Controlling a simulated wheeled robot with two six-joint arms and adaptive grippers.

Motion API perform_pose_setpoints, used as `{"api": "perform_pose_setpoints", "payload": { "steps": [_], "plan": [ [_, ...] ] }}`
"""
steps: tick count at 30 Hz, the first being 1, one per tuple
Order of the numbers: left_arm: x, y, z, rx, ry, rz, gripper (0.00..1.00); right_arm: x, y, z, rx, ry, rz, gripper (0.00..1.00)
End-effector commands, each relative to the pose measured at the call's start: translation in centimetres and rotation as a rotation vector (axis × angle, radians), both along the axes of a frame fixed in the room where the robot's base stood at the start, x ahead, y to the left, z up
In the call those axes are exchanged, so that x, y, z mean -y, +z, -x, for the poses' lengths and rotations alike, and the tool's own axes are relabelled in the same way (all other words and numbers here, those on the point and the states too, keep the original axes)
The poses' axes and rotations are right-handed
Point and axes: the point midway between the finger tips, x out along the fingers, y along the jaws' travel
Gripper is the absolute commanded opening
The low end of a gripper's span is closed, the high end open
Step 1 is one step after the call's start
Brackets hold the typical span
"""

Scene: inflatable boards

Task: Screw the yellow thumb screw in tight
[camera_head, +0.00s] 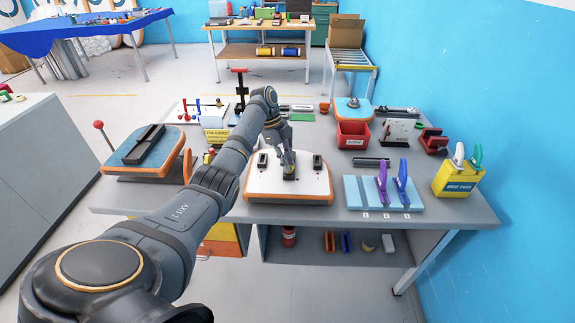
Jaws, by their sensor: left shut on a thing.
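A white board with an orange edge (262,184) lies on the grey workbench. It carries black fittings at its left (262,160), right (317,162) and middle. My left gripper (289,168) points down over the middle fitting and is shut on the small yellow thumb screw there. The fingers mostly cover the screw, so its depth and tilt cannot be told. My right gripper is not in view.
Right of the board stands a light blue rack (357,193) with purple and blue upright pieces. A red bin (353,134) is behind, a yellow box (457,179) at far right. A blue-topped orange board (135,160) lies left.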

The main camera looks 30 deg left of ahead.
Motion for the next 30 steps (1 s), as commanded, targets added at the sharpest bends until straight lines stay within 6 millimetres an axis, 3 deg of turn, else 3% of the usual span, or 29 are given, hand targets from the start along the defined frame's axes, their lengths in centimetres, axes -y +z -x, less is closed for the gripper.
{"api": "perform_pose_setpoints", "payload": {
  "steps": [7,20,30],
  "plan": [
    [0.0,-0.1,-0.1,0.001,-0.113,0.000,0.00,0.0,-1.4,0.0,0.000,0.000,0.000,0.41],
    [0.0,0.0,-0.1,0.001,-0.146,0.000,0.00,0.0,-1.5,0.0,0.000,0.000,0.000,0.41],
    [0.1,-0.2,-0.2,0.001,-0.286,0.000,0.00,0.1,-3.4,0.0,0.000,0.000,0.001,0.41]
  ]
}}
